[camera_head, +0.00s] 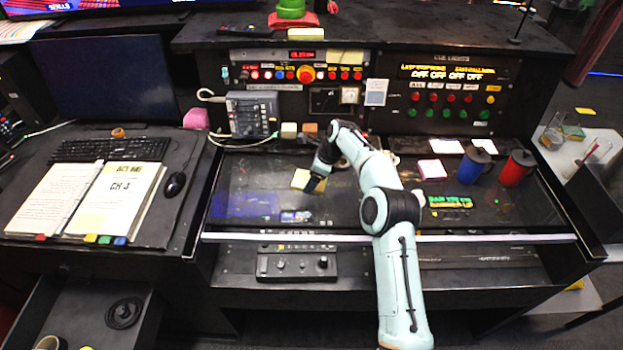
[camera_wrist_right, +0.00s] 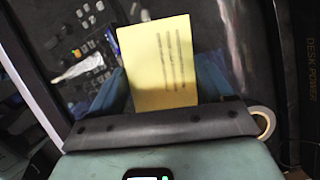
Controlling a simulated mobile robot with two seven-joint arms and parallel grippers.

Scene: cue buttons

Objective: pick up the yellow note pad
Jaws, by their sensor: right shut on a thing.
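The yellow note pad (camera_head: 303,179) shows near the middle of the dark desk in the head view. My right gripper (camera_head: 315,183) is shut on the pad's near right part. The fingers hide part of the pad's edge. I cannot tell whether the pad is clear of the desk. My left gripper is in neither view.
A blue mug (camera_head: 473,166) and a red mug (camera_head: 516,168) stand at the right, beside a pink note pad (camera_head: 432,169). A control panel with lit buttons (camera_head: 305,75) rises behind. A keyboard (camera_head: 110,149) and an open binder (camera_head: 95,199) lie left.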

